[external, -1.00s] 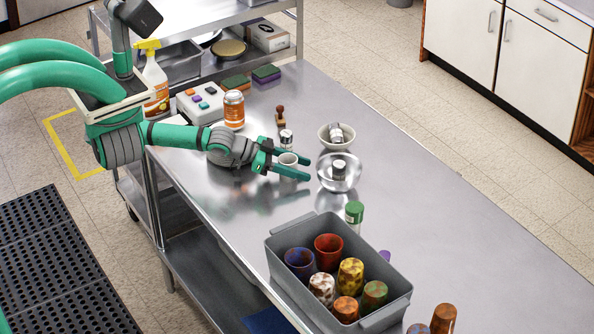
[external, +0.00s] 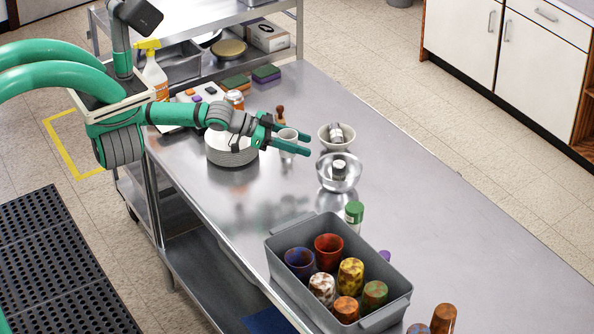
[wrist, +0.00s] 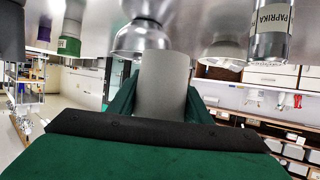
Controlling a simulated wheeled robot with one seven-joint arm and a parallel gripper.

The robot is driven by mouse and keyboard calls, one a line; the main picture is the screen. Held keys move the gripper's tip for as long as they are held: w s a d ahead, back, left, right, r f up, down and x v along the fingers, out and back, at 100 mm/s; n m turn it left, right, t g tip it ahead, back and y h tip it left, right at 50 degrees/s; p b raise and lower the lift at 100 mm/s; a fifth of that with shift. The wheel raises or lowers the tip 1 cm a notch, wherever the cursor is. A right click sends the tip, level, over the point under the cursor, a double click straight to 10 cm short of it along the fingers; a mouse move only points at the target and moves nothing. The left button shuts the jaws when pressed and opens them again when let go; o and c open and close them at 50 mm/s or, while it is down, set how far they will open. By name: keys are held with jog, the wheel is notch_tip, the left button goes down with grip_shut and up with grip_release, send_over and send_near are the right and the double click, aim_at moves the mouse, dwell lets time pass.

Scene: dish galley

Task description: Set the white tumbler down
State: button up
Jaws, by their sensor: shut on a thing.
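The white tumbler (external: 288,139) is upright between the fingers of my gripper (external: 289,143), which is shut on it. It appears held above the steel table (external: 440,215). In the wrist view the tumbler (wrist: 163,88) shows as a pale grey cylinder between my green fingers (wrist: 160,100); that view looks upside down, with the tabletop along the top.
A plate stack (external: 230,158) sits beneath my wrist. A green-capped shaker (external: 354,216) and a grey bin (external: 390,308) of cups are nearer.

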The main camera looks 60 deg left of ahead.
jog(key=shift+r, duration=0.5)
notch_tip(320, 180, down, 10)
jog(key=shift+r, duration=0.25)
jog(key=v, duration=0.4)
jog(key=shift+f, duration=0.15)
jog(key=shift+c, duration=0.5)
jog(key=shift+s+a+r, duration=0.25)
jog(key=shift+s+a, duration=0.05)
jog(key=shift+s, duration=0.05)
